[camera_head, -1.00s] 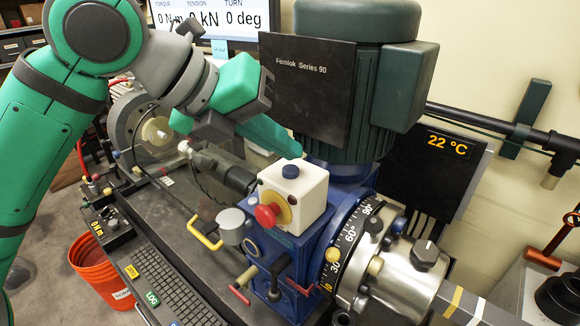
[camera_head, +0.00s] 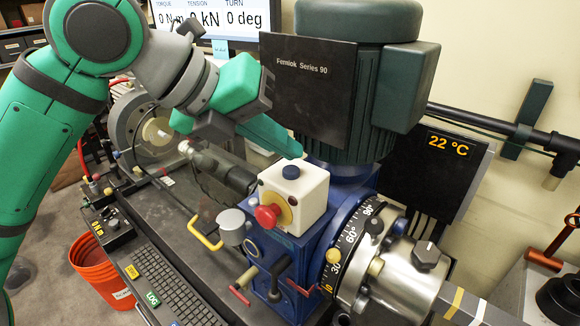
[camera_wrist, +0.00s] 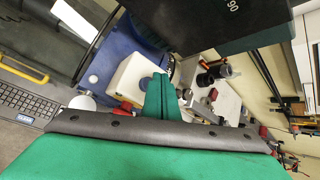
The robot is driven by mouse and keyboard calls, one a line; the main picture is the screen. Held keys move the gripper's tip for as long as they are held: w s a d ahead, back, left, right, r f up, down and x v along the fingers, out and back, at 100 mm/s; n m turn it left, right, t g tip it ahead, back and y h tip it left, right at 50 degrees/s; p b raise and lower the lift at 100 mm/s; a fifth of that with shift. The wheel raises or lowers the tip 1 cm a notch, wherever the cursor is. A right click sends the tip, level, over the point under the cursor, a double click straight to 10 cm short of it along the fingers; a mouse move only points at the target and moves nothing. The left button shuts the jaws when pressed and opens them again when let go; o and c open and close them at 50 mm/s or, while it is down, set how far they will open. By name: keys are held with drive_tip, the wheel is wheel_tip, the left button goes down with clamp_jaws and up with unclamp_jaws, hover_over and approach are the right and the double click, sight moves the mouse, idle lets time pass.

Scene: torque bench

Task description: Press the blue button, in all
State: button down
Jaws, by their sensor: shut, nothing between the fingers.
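The blue button (camera_head: 291,172) is a round cap on top of a white box (camera_head: 309,199). The box also carries a red mushroom knob (camera_head: 266,215) on a yellow disc on its front. My gripper (camera_head: 296,152) is shut and empty, with its green fingertips just above and behind the blue button. In the head view a small gap seems to show between tips and button; I cannot tell whether they touch.
A dark green motor (camera_head: 345,95) with a black plate stands close behind my gripper. A graduated dial (camera_head: 352,245) and chuck (camera_head: 405,280) are at the right. A keyboard (camera_head: 165,285), a yellow handle (camera_head: 205,235) and an orange bucket (camera_head: 92,268) are at the lower left.

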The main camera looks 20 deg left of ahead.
sight(283, 176)
drive_tip(key=shift+f, duration=0.1)
drive_tip(key=shift+s+f, duration=0.1)
drive_tip(key=shift+f, duration=0.25)
drive_tip(key=shift+f, duration=0.45)
idle(0.8)
drive_tip(key=shift+r, duration=0.9)
drive_tip(key=shift+r, duration=0.1)
drive_tip(key=shift+r, duration=2.45)
